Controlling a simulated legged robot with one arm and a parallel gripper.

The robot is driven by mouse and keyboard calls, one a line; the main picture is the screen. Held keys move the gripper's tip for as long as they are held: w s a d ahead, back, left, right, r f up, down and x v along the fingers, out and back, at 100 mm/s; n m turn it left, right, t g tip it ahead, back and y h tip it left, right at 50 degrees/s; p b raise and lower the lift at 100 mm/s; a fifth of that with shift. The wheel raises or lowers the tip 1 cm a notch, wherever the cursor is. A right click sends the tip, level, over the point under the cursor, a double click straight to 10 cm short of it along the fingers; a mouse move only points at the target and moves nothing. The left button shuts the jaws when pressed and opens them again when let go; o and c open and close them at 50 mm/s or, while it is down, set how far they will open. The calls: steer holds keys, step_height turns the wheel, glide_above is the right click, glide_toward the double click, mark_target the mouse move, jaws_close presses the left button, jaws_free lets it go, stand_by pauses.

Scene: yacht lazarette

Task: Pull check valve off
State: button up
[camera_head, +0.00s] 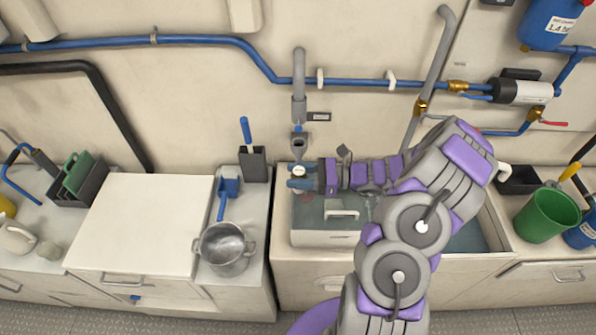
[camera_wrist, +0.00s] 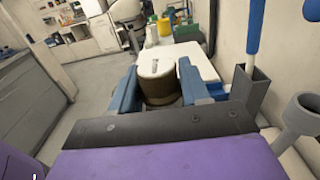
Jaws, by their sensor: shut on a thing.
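My gripper (camera_head: 301,178) is shut on a short cylinder that looks like the check valve (camera_head: 299,170), just below the pipe end. In the wrist view the valve (camera_wrist: 157,72) has a pale upper part and a dark brown lower part, and sits between the two blue fingers of my gripper (camera_wrist: 160,88). The grey vertical pipe (camera_head: 299,75) ends in a flared grey socket (camera_head: 304,142) above the valve. The socket also shows at the right of the wrist view (camera_wrist: 306,112), apart from the valve. My fingers partly hide the valve in the head view.
A dark holder with a blue-handled tool (camera_head: 253,163), a metal pot (camera_head: 225,248) and a white board (camera_head: 140,225) are to the left. A green bucket (camera_head: 547,214) stands right.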

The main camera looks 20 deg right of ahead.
steer(key=s+a, duration=0.3)
steer(key=s, duration=0.3)
steer(key=shift+s, duration=0.4)
stand_by(0.8)
